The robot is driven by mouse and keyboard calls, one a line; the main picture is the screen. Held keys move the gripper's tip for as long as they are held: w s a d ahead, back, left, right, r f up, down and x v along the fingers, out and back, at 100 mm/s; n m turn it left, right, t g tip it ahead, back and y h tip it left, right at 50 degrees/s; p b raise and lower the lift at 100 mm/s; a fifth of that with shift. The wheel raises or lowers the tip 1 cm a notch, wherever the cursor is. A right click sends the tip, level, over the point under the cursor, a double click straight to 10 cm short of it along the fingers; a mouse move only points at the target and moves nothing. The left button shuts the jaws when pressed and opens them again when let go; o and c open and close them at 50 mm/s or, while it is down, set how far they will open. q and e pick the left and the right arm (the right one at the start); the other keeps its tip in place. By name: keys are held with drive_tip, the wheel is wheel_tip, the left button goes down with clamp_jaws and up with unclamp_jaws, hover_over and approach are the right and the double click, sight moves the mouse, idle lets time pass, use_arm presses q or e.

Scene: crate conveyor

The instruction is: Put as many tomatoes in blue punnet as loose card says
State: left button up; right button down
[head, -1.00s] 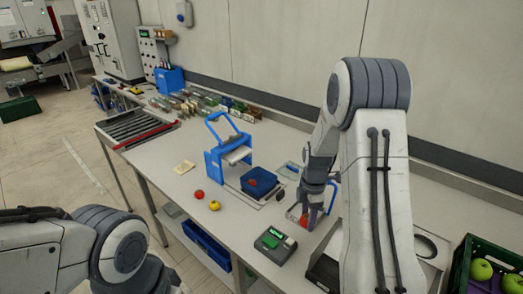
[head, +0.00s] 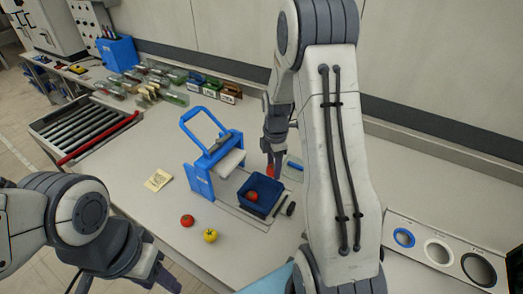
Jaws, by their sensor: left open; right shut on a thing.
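The blue punnet (head: 272,187) stands on the table with a red tomato (head: 252,196) inside. My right gripper (head: 272,163) is above the punnet's back edge, shut on another red tomato (head: 270,172), mostly hidden by the fingers. A pale loose card (head: 158,180) lies flat on the table to the left; its marking is too small to read. A red tomato (head: 187,220) and a yellow one (head: 210,235) lie in front of the punnet. My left gripper (head: 125,279) is open and empty at the bottom left, partly cut off by the frame.
A blue press with a handle (head: 196,178) stands just left of the punnet. Dark pen-like items (head: 290,208) lie to its right. A ring panel (head: 440,250) is at lower right, a roller conveyor (head: 85,128) at left. Boxes line the back.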

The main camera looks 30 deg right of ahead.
drive_tip(key=shift+w+f, duration=0.15)
drive_tip(key=shift+w, duration=0.3)
use_arm(q)
wheel_tip(320, 180, down, 7)
drive_tip(key=b, duration=0.6)
drive_tip(key=shift+w+b, duration=0.35)
drive_tip(key=shift+b, duration=0.05)
use_arm(e)
drive_tip(key=shift+f, duration=4.15)
use_arm(q)
drive_tip(key=shift+r, duration=0.3)
use_arm(e)
drive_tip(key=shift+s+d, duration=0.1)
drive_tip(key=shift+c, duration=1)
unclamp_jaws()
drive_tip(key=shift+r, duration=0.1)
drive_tip(key=shift+r+p, duration=3.15)
drive_tip(key=shift+r, duration=0.35)
use_arm(q)
wheel_tip(320, 180, up, 6)
drive_tip(key=shift+f, duration=0.1)
